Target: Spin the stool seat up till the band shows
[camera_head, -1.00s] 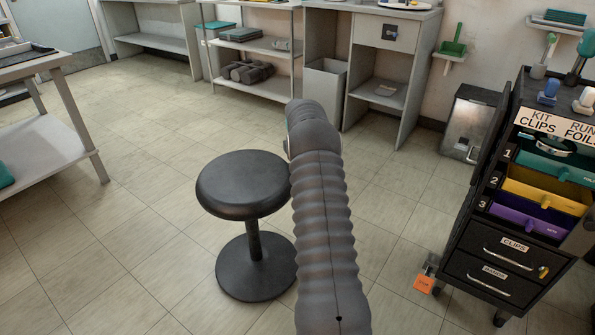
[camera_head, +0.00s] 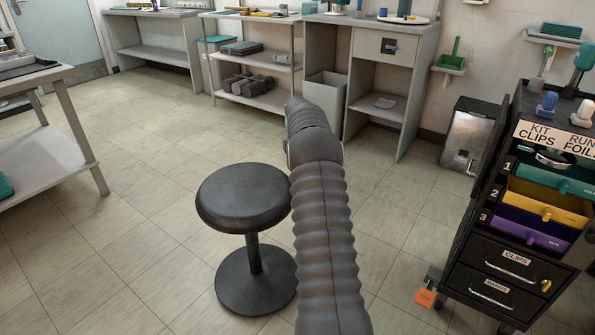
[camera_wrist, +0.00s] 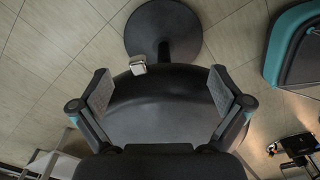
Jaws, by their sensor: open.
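The black stool has a round seat (camera_head: 243,197), a short dark post (camera_head: 253,253) and a round floor base (camera_head: 256,283). No coloured band shows on the visible post. In the wrist view the seat (camera_wrist: 160,108) fills the middle and the base (camera_wrist: 163,25) is above it. My gripper (camera_wrist: 163,95) is open, with one finger at each side of the seat in that picture. I cannot tell whether the fingers touch it. A small silver block (camera_wrist: 138,65) shows at the seat's rim. In the head view my arm hides the gripper and overlaps the seat's right edge.
A black drawer cart (camera_head: 508,262) stands at the right, with an orange piece (camera_head: 426,297) near its foot. A grey table (camera_head: 50,155) is at the left. Shelves (camera_head: 258,98) and a grey bench (camera_head: 375,125) line the back. Tiled floor around the stool is clear.

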